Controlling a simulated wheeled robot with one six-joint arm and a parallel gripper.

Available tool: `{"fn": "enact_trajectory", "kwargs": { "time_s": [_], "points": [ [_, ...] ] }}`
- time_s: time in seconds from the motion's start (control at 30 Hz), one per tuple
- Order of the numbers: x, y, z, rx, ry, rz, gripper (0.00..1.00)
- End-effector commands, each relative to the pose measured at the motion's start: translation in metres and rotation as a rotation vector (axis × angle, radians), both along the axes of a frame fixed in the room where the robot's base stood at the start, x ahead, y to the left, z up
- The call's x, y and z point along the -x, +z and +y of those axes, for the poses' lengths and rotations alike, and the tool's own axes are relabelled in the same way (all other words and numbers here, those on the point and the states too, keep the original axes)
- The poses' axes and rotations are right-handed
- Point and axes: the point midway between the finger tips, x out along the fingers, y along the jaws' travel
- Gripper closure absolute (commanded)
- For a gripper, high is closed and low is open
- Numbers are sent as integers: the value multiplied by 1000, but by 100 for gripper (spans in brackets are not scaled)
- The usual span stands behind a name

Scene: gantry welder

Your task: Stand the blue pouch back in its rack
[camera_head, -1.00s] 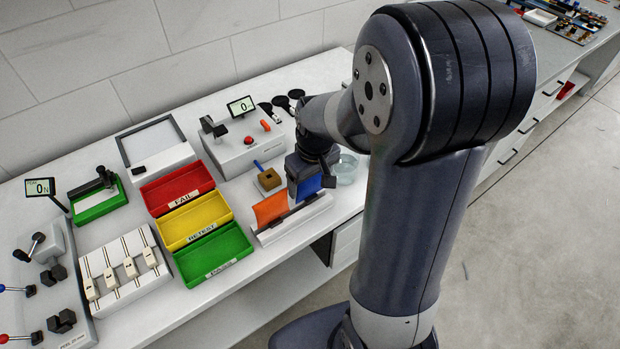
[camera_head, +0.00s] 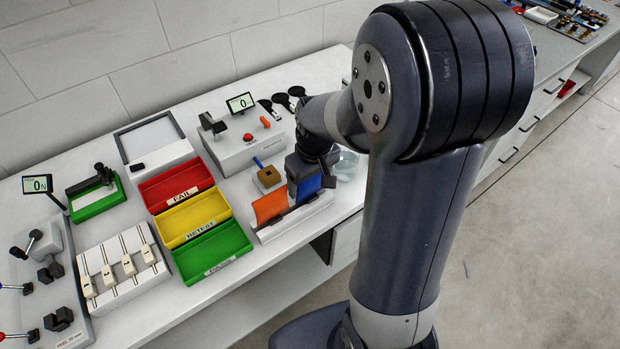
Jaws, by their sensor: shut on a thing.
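The blue pouch (camera_head: 308,188) is upright at the right part of the white rack (camera_head: 292,222), beside the orange pouch (camera_head: 270,206) that stands in the same rack. My gripper (camera_head: 306,178) points down over the rack and is shut on the blue pouch. The gripper body hides the pouch's upper part and most of its fingertips. I cannot tell whether the pouch's lower edge rests in the rack's slot.
Red (camera_head: 176,184), yellow (camera_head: 193,218) and green (camera_head: 212,252) trays stand left of the rack. A brown block with a blue handle (camera_head: 268,177) is just behind it. A glass dish (camera_head: 346,165) is close on the right. The bench's front edge is near.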

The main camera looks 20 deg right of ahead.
Motion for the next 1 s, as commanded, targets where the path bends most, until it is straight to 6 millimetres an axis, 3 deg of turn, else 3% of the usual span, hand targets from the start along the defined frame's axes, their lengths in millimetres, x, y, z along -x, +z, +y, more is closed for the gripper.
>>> {"fn": "enact_trajectory", "kwargs": {
  "time_s": [0.03, 0.07, 0.33, 0.67, 1.0],
  "points": [
    [0, 0, 0, 0, 0, 0, 59],
    [0, 0, 0, 0, 0, 0, 22],
    [0, 0, 0, 0, 0, 0, 0],
    [0, 7, 0, 0, 0, -3, 0],
    [7, 69, -3, 0, 0, -6, 0]
  ]
}}
